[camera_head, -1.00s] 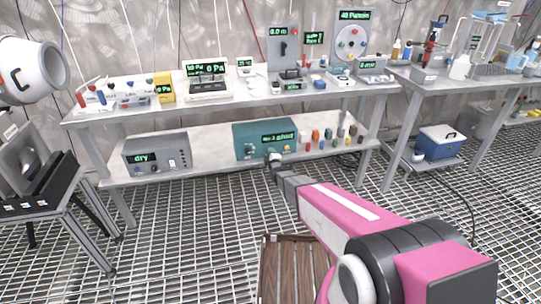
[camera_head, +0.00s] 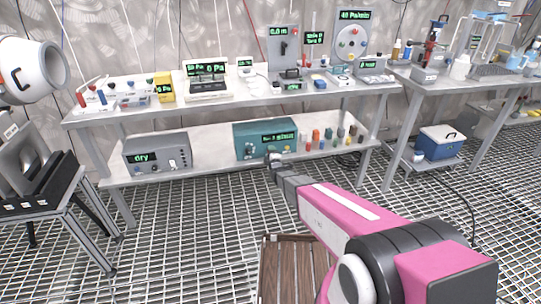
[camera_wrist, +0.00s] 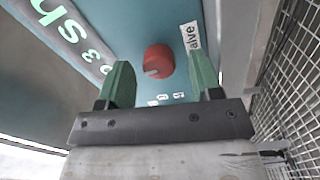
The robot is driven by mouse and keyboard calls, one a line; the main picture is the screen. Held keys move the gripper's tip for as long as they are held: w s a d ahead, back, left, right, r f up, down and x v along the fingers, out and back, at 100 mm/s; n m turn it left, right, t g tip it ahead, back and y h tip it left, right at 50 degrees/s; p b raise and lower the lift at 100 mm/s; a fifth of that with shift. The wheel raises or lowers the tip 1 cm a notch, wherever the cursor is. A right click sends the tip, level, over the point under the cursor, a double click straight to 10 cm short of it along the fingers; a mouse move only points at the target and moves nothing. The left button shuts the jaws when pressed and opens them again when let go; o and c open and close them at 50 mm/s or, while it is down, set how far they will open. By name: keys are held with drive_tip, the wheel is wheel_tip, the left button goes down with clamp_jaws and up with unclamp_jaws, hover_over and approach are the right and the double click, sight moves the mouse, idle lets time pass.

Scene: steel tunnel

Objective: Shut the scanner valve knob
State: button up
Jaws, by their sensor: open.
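The scanner is a teal box (camera_head: 250,145) with a green-lit display on the lower shelf, and its front panel (camera_wrist: 130,20) fills much of the wrist view. A red round knob (camera_wrist: 158,60) with a pale mark on its edge sits on that panel, beside a white label (camera_wrist: 191,38) ending in "alve". My gripper (camera_wrist: 158,72) is open, with one green finger on each side of the knob. A gap shows between the knob and each finger. In the head view my gripper (camera_head: 274,158) is at the front of the teal box and hides part of it. I cannot make out the knob there.
A grey box (camera_head: 157,153) reading "dry" stands left on the same shelf. Several small coloured items (camera_head: 328,135) stand right of the scanner. The upper bench top (camera_head: 130,113) above holds several instruments.

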drive_tip(key=shift+s, duration=0.1)
drive_tip(key=v, duration=1)
drive_tip(key=shift+s, duration=0.3)
drive_tip(key=shift+d, duration=0.1)
drive_tip(key=s+d+r+m+g+h, duration=0.2)
drive_tip(key=s+d+m+g, duration=0.2)
drive_tip(key=d+m+g, duration=0.15)
drive_tip(key=s+d+r+m+g+h, duration=0.25)
drive_tip(key=d+m+g, duration=0.2)
drive_tip(key=d, duration=0.25)
drive_tip(key=s+d+r+m+g, duration=0.3)
drive_tip(key=s+d+m, duration=0.1)
drive_tip(key=s, duration=0.4)
drive_tip(key=s+d+r+m+g, duration=0.3)
drive_tip(key=s+d+m+g, duration=0.1)
drive_tip(key=s, duration=0.4)
drive_tip(key=shift+s+m, duration=0.25)
drive_tip(key=shift+m, duration=0.35)
drive_tip(key=shift+h, duration=0.25)
